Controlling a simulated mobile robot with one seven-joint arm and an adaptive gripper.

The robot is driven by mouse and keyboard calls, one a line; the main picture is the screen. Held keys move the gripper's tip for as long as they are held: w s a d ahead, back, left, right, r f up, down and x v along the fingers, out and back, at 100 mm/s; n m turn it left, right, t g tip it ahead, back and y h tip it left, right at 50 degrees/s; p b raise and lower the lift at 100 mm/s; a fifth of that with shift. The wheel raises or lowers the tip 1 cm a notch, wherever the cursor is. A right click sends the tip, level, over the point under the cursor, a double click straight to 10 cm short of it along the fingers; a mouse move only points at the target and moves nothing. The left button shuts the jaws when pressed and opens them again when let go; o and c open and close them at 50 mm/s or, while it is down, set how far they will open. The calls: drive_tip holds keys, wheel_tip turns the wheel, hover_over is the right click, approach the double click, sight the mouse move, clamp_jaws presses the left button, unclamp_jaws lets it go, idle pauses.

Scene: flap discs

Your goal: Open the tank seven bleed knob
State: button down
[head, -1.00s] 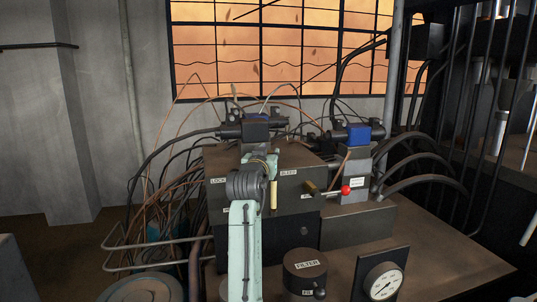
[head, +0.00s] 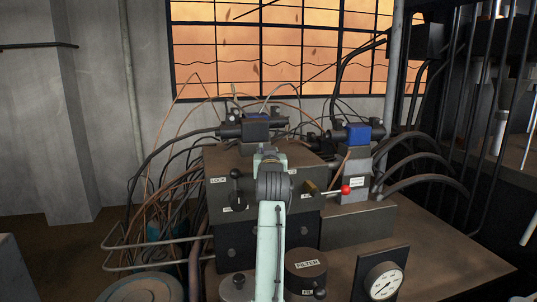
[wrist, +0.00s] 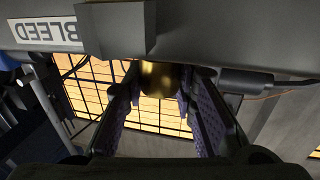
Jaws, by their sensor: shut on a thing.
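In the wrist view a round brass knob (wrist: 160,78) sits on the underside of a grey block, near an upside-down BLEED label (wrist: 48,31). My gripper (wrist: 158,88) has its two dark, ridged fingers on either side of the knob and is shut on it. In the head view my pale green arm stands in front of the dark valve block (head: 222,160) and hides the gripper, the knob and the label. I cannot read any tank number, nor tell how far the knob is turned.
A red-ball lever (head: 346,190) and a brass fitting (head: 311,187) stick out just right of my arm. A black knob (head: 236,185) is to its left. A FILTER canister (head: 306,268) and a gauge (head: 384,281) stand in front. Hoses and copper pipes crowd both sides.

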drive_tip(key=n+g+y, duration=0.1)
drive_tip(key=n+y, duration=0.1)
drive_tip(key=y, duration=0.2)
drive_tip(key=n+g+y+b, duration=0.1)
drive_tip(key=n+y, duration=0.2)
drive_tip(key=y, duration=0.1)
drive_tip(key=shift+d+n, duration=0.2)
drive_tip(key=shift+n, duration=0.1)
drive_tip(key=n+g+y, duration=0.3)
drive_tip(key=y, duration=0.1)
drive_tip(key=shift+a+r, duration=0.1)
drive_tip(key=shift+r, duration=0.05)
drive_tip(key=shift+n+g+y+p, duration=0.5)
drive_tip(key=shift+n+g+y, duration=0.55)
drive_tip(key=shift+g, duration=0.25)
drive_tip(key=shift+n+g+y, duration=0.35)
drive_tip(key=shift+g, duration=0.25)
drive_tip(key=shift+a, duration=0.1)
drive_tip(key=c, duration=1.3)
unclamp_jaws()
wheel_tip(320, 180, up, 10)
drive_tip(key=shift+f, duration=0.15)
